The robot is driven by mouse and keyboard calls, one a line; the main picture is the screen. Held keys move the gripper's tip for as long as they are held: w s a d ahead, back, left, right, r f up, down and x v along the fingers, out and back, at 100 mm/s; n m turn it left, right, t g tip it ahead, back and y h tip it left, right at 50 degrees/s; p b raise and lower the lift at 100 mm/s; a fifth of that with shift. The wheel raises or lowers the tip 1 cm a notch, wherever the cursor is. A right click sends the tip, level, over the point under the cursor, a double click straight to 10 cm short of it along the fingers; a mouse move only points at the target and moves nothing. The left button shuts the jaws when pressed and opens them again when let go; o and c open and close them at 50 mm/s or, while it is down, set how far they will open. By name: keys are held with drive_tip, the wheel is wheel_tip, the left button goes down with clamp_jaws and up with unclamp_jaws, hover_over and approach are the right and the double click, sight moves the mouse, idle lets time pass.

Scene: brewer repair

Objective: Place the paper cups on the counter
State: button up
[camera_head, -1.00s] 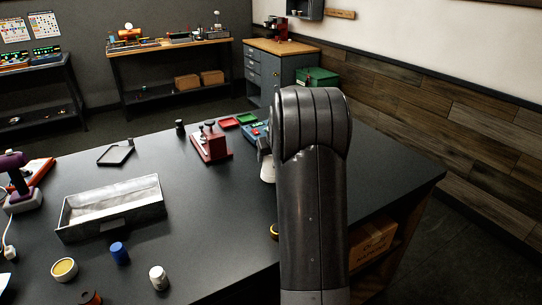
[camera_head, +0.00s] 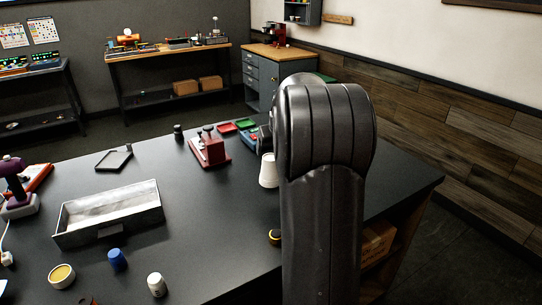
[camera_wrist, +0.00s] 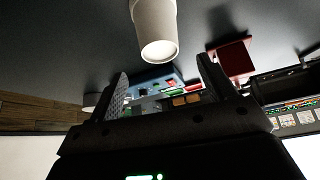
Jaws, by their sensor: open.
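A white paper cup (camera_head: 268,171) appears to stand upside down, narrow end up, on the dark counter (camera_head: 215,205), just left of my arm in the head view. It also shows at the top of the wrist view (camera_wrist: 155,28), which is turned upside down; its lower part is cut off there. I cannot tell if it is one cup or a nested stack. My gripper (camera_wrist: 164,78) is open, with nothing between its fingers, and the cup is apart from the fingertips. In the head view my arm hides most of the gripper.
A red device (camera_head: 208,150) stands behind the cup, with red and green trays (camera_head: 236,126) beyond. A metal tray (camera_head: 110,215), a blue bottle (camera_head: 117,260), a white bottle (camera_head: 157,284) and a yellow-topped jar (camera_head: 61,275) are at left. The middle counter is clear.

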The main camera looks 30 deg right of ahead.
drive_tip(key=s+a+r+n, duration=0.1)
drive_tip(key=s+a+r, duration=0.3)
drive_tip(key=s+a, duration=0.35)
drive_tip(key=s+a+r, duration=0.4)
drive_tip(key=s+a, duration=0.3)
drive_tip(key=a, duration=0.2)
drive_tip(key=s+a+f, duration=0.1)
drive_tip(key=s+a, duration=0.2)
drive_tip(key=s, duration=0.3)
drive_tip(key=s+a+f+n, duration=0.1)
drive_tip(key=s+a+f, duration=0.1)
drive_tip(key=s+a, duration=0.2)
drive_tip(key=s+a+f+y, duration=0.1)
drive_tip(key=s+a, duration=0.2)
drive_tip(key=s, duration=0.7)
drive_tip(key=shift+a+f, duration=0.3)
drive_tip(key=shift+a, duration=0.05)
